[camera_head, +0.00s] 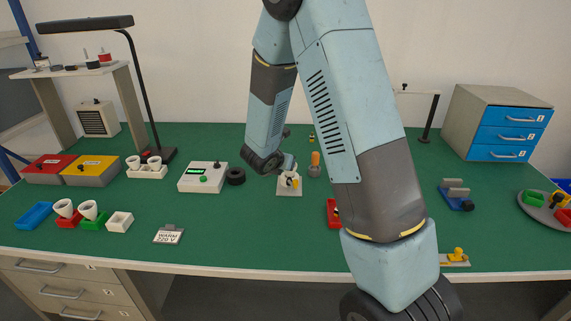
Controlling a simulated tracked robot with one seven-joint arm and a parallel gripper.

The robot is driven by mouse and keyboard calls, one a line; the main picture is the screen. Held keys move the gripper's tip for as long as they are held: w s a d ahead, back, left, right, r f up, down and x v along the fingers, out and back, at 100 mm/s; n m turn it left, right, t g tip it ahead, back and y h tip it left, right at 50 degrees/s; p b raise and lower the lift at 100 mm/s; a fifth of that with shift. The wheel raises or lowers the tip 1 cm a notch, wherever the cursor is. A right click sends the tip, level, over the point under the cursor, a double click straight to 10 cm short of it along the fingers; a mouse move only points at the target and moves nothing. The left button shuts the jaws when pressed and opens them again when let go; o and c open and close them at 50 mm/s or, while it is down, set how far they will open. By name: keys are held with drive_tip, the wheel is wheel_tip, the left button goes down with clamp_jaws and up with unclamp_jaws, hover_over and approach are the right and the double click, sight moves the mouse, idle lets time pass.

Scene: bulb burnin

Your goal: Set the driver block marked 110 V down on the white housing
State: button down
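My gripper (287,166) is in the middle of the table, pointing down just above a small pale stand (289,190) with a white and yellow part on it. Whether it touches that part, and whether its fingers are open or shut, is too small to tell. I cannot make out a block marked 110 V. A small white open block (119,222) stands at the front left, next to the red and green holders; I cannot tell if it is the white housing. A plate marked WARM 220 V (168,237) lies to its right.
A white box with a green display (203,177) and a black ring (235,176) stand left of my gripper. A red thing (332,213) is partly hidden by my arm. A blue-drawer cabinet (497,124) stands at the back right. The front middle table is clear.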

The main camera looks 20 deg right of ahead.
idle(0.4)
drive_tip(key=c, duration=1)
unclamp_jaws()
drive_tip(key=shift+o, duration=0.2)
drive_tip(key=shift+r, duration=0.1)
drive_tip(key=v, duration=1.3)
drive_tip(key=shift+s+a, duration=0.2)
drive_tip(key=shift+a, duration=0.05)
drive_tip(key=shift+r, duration=0.1)
